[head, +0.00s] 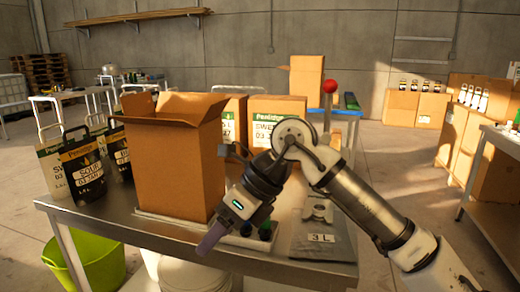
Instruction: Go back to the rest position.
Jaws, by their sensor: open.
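My gripper (212,238) hangs at the end of my bent arm, which reaches in from the lower right. It points down and to the left, over the front edge of the steel table (110,218). One pale purple finger shows clearly; the other is hard to make out. The jaws are open and nothing shows between them. A tall open cardboard box (175,165) stands on the table just left of my gripper. I cannot tell whether they touch.
Labelled bags (82,172) stand at the table's left end. A grey plate marked 3 L (322,240) lies on the right. A green bucket (98,265) stands below. A red ball (329,86) stands up behind my arm. Cartons (402,106) stand farther back; the floor between is open.

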